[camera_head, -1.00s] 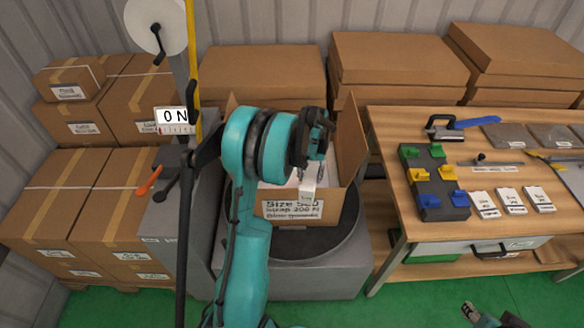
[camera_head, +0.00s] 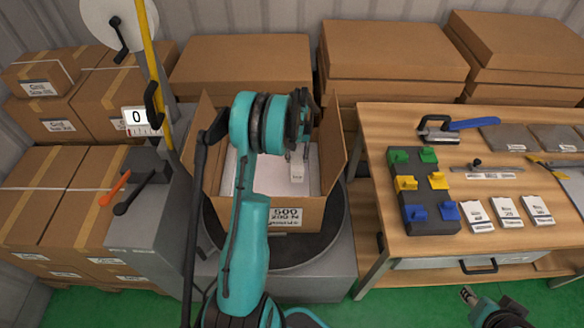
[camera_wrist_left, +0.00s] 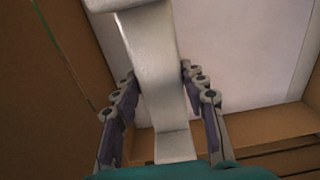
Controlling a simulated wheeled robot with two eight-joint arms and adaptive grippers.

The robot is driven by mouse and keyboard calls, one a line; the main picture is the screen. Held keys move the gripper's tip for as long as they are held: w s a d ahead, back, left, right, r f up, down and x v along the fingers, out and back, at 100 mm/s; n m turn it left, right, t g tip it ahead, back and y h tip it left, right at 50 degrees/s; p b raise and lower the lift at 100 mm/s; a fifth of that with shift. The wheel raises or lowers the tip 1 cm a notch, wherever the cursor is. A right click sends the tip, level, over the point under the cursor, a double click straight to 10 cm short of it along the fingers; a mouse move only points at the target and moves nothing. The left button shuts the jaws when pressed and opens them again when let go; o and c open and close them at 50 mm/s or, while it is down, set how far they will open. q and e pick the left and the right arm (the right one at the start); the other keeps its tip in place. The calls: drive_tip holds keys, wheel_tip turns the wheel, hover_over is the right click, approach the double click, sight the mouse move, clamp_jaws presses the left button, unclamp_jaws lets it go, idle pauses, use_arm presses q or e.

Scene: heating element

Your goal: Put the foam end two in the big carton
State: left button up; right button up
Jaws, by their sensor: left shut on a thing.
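The big carton (camera_head: 228,208) stands open on a round dark turntable, its flaps raised and a white sheet or block (camera_head: 240,175) showing inside. My left gripper (camera_head: 298,150) is over the right part of the carton's opening. It is shut on a pale foam end (camera_head: 299,172), which hangs below it. In the left wrist view the foam end (camera_wrist_left: 158,75) passes between the two fingers (camera_wrist_left: 160,110), with the carton's brown wall (camera_wrist_left: 45,110) beside it. I cannot tell whether the foam touches the white part below. My right gripper (camera_head: 468,296) is partly seen at the lower right.
A wooden table (camera_head: 372,160) at the right holds a dark block with coloured clips (camera_head: 421,190), white cards and tools. A grey strapping stand (camera_head: 170,230) with levers is close on the carton's left. Stacked cartons (camera_head: 240,65) stand behind.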

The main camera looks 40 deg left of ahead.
sight(297, 157)
use_arm(q)
wheel_tip(297, 157, down, 6)
drive_tip(key=shift+f+b, duration=0.1)
drive_tip(key=shift+b, duration=0.55)
drive_tip(key=o, duration=1.1)
drive_tip(key=shift+f, duration=0.1)
drive_tip(key=shift+o, duration=0.2)
drive_tip(key=shift+r, duration=0.55)
wheel_tip(297, 157, up, 11)
drive_tip(key=p, duration=0.3)
drive_tip(key=shift+r, duration=0.2)
